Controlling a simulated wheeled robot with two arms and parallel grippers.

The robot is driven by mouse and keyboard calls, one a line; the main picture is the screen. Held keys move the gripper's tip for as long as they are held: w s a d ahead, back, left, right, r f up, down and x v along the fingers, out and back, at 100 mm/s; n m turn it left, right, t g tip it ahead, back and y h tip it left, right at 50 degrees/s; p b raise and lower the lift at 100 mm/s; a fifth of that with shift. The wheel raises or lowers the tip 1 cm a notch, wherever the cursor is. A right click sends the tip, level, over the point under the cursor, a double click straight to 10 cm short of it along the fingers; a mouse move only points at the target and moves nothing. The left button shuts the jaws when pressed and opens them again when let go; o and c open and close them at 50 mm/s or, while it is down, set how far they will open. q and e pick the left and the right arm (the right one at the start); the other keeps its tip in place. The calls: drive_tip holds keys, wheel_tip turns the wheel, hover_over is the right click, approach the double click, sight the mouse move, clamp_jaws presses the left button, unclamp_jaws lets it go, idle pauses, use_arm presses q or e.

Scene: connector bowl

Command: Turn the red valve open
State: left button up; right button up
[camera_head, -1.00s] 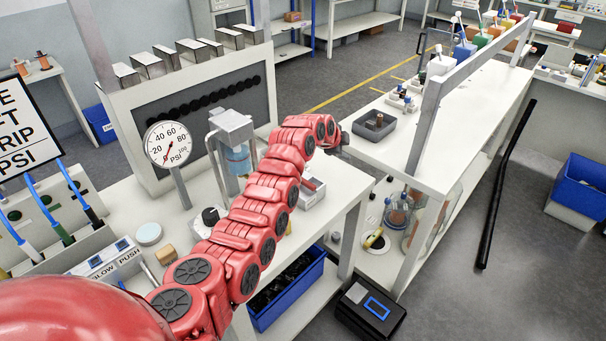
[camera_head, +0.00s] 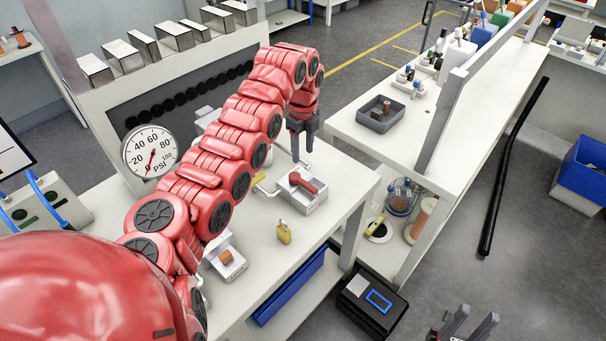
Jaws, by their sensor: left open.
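The red valve handle (camera_head: 303,181) lies on a small light-grey box (camera_head: 300,202) near the right end of the white bench (camera_head: 255,285). A bent metal pipe runs from the box's left side. My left gripper (camera_head: 302,148) points down just behind and above the handle, apart from it in the picture. My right gripper (camera_head: 468,326) shows at the bottom edge, low over the floor and far from the valve. Its fingers are apart and empty. My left arm hides part of the bench behind.
A yellow padlock (camera_head: 285,234) stands in front of the valve box. A pressure gauge (camera_head: 151,152) stands behind my arm. A second white bench (camera_head: 345,122) holds a dark tray (camera_head: 381,117).

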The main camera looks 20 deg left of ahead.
sight(303, 181)
use_arm(q)
drive_tip(key=f+p, duration=0.1)
drive_tip(key=f, duration=0.3)
drive_tip(key=f+p, duration=0.1)
drive_tip(key=f, duration=0.3)
drive_tip(key=f+p, duration=0.1)
drive_tip(key=f, duration=0.3)
drive_tip(key=shift+w, duration=0.25)
drive_tip(key=shift+r, duration=0.1)
clamp_jaws()
idle(0.6)
